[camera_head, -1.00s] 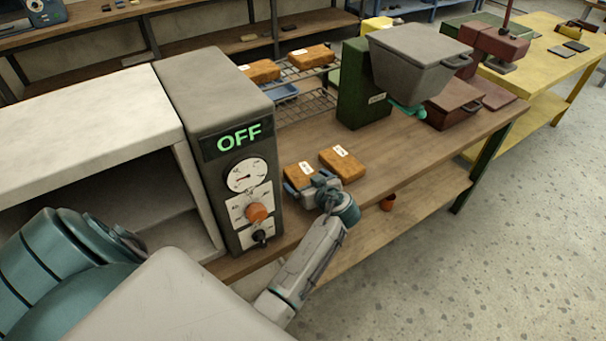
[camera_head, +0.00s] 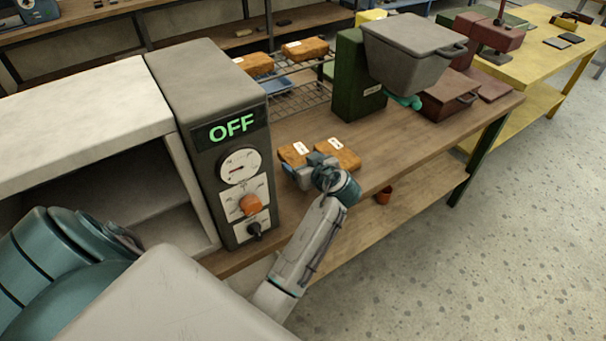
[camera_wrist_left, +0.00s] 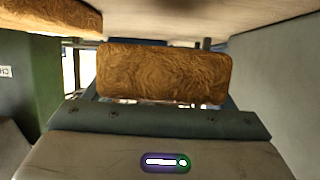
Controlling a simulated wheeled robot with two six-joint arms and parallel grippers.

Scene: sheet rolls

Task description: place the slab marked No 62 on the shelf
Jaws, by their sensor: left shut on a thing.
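My left gripper (camera_head: 308,176) is shut on an orange-brown slab (camera_head: 293,153) with a white label, near the bench's front, right of the grey control box. The held slab (camera_wrist_left: 165,73) fills the middle of the left wrist view between the fingers. A second labelled slab (camera_head: 338,153) lies on the bench just right of it; a slab at the top left of the wrist view (camera_wrist_left: 50,15) looks like that one. The wire shelf (camera_head: 300,98) stands behind, with one slab (camera_head: 254,65) and another slab (camera_head: 305,48) on top. The label numbers are too small to read. My right gripper is not in view.
The grey control box (camera_head: 210,90) reading OFF stands close left of the gripper, beside a white open chamber (camera_head: 80,130). A green machine with a grey hopper (camera_head: 410,50) stands right of the shelf. Bare bench top (camera_head: 420,140) lies to the right.

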